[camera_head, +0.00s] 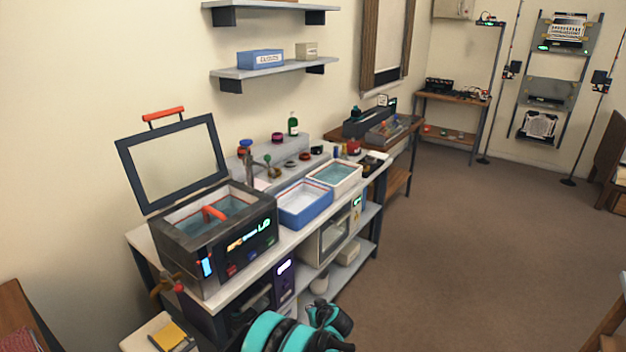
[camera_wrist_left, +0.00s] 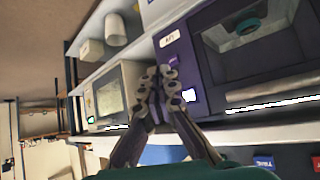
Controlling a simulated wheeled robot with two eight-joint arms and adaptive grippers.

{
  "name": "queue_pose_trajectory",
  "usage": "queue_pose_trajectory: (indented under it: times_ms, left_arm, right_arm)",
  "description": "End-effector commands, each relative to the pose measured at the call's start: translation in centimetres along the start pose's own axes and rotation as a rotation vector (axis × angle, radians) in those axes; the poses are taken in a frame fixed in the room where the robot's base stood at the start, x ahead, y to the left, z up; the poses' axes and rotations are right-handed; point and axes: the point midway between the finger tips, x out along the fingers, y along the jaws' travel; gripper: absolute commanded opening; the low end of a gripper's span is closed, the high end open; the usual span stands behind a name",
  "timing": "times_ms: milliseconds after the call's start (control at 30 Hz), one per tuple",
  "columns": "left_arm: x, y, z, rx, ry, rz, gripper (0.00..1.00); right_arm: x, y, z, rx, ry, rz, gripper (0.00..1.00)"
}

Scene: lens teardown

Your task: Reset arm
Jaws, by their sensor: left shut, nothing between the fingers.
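My left arm and gripper (camera_head: 330,318), teal and black, show at the bottom of the head view, low in front of the workbench. In the left wrist view, the left gripper (camera_wrist_left: 158,92) has its two fingers together with nothing between them. It points toward the lower shelf of the bench, in front of a dark purple machine (camera_wrist_left: 245,60) and a cream-coloured appliance (camera_wrist_left: 118,92). It appears apart from both. My right gripper does not show in either view.
On the bench (camera_head: 140,240) stand an open-lidded ultrasonic-type bath (camera_head: 230,245), a blue-rimmed tray (camera_head: 305,204) and a white tray (camera_head: 336,176). A small side table (camera_head: 135,340) holds a yellow item (camera_head: 167,337). The brown floor (camera_head: 450,240) at right is clear.

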Motion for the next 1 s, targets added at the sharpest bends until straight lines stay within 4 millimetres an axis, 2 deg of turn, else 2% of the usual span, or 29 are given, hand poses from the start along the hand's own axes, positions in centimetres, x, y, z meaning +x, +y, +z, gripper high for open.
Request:
queue_pose_trajectory:
  times_ms: [167,300,500,633,767,867,1000]
  left_arm:
    - [-4.0,-3.1,-4.6,0.031,-0.047,0.007,0.0]
    - [-8.7,-6.9,-8.3,0.065,-0.096,0.025,0.0]
    - [-15.9,-13.1,-11.2,0.112,-0.155,0.062,0.0]
    - [-20.7,-17.0,-11.5,0.141,-0.187,0.092,0.0]
    - [-25.2,-20.9,-10.6,0.166,-0.212,0.126,0.0]
    - [-28.5,-23.5,-9.2,0.186,-0.225,0.153,0.0]
    - [-32.5,-26.7,-6.4,0.209,-0.239,0.195,0.0]
  right_arm:
    - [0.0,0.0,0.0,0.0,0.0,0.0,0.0]
    - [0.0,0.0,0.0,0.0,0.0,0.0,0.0]
    - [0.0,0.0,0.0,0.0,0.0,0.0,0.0]
    - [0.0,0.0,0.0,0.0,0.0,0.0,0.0]
    - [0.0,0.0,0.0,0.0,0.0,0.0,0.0]
    - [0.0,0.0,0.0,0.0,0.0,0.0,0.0]
    - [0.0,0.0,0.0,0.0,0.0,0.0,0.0]
